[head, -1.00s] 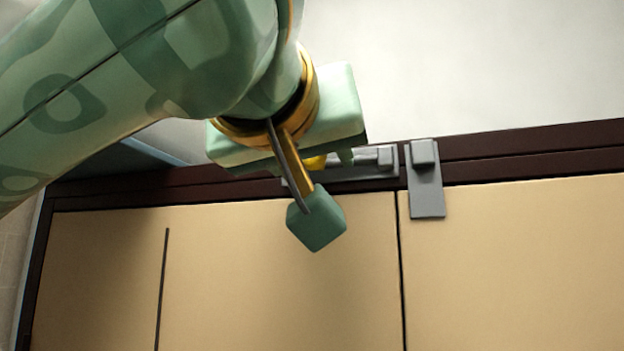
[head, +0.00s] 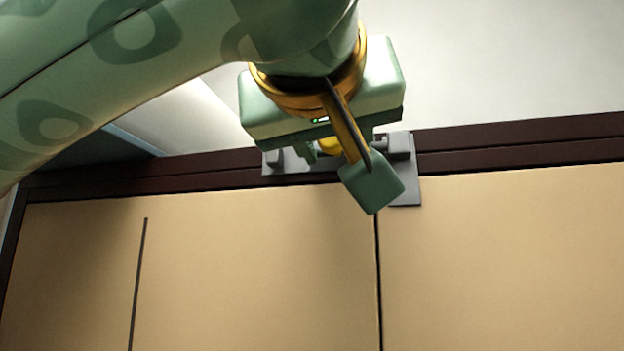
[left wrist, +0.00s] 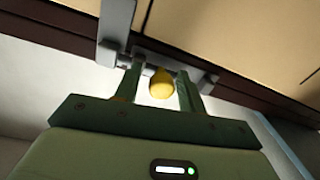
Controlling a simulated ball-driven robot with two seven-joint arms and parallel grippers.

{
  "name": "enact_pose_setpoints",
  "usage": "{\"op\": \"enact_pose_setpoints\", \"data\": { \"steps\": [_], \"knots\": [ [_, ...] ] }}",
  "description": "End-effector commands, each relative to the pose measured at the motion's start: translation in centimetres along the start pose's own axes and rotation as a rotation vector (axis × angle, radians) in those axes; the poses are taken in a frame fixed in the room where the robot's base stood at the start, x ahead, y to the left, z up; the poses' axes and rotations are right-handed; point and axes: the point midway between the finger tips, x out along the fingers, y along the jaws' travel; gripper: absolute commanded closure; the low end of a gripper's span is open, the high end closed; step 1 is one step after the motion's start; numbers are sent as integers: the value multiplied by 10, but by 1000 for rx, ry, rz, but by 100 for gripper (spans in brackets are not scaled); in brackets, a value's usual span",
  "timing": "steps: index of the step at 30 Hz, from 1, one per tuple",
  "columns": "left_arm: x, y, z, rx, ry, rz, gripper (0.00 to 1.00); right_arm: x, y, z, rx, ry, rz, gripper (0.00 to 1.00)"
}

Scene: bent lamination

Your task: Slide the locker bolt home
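The bolt's yellow knob (head: 330,147) shows behind my left gripper (head: 342,166) at the top of the doors. In the left wrist view the knob (left wrist: 162,86) stands between the two green fingers, close to the right one, with a small gap at the left one. The fingers are open around it. The bolt's tip is hidden. My right gripper is out of view.
Two tan locker doors (head: 250,260) meet at a dark vertical seam below the keeper. A dark brown frame (head: 520,140) runs along the top. A thin dark vertical bar (head: 138,285) is on the left door. The pale wall above is clear.

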Motion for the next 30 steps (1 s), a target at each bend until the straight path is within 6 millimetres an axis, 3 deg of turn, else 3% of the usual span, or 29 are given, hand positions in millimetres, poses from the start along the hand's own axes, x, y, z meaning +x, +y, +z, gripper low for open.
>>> {"op": "enact_pose_setpoints", "data": {
  "steps": [8,13,17,24,30],
  "knots": [
    [0,0,0,0,-1,-1,54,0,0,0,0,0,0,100],
    [-13,-1,3,-1,2,0,54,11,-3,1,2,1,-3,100],
    [-41,0,6,0,4,0,54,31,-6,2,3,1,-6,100],
    [-108,0,6,0,5,0,54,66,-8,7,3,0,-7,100],
    [-148,2,3,1,3,0,54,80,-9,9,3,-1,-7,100]
  ]
}}
